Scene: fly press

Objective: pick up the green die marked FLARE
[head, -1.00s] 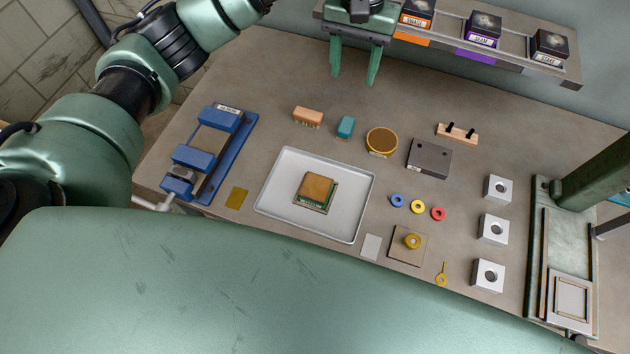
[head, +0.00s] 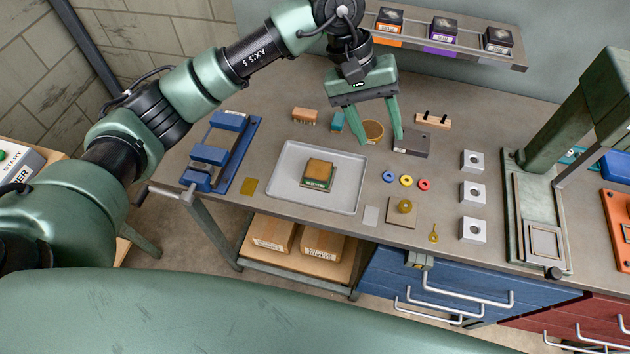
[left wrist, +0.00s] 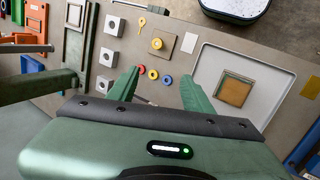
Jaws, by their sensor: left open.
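I cannot read FLARE on any die in view. Three dark boxed dies stand on the back rail: one with an orange mark (head: 389,21), one with a purple mark (head: 443,31) and one with a pale label (head: 497,40). A brown-topped block on a green base (head: 318,173) lies in the grey tray (head: 345,192); its label is too small to read. It also shows in the left wrist view (left wrist: 234,92). My left gripper (head: 381,140) is open and empty, pointing down over the table near the round brown disc. My right gripper is not in view.
A dark grey block (head: 412,143) and the brown disc (head: 373,130) are close to my left fingers. Small rings, metal blocks (head: 473,194) and the green press (head: 590,110) stand to the right. A blue vise (head: 222,150) is at the left.

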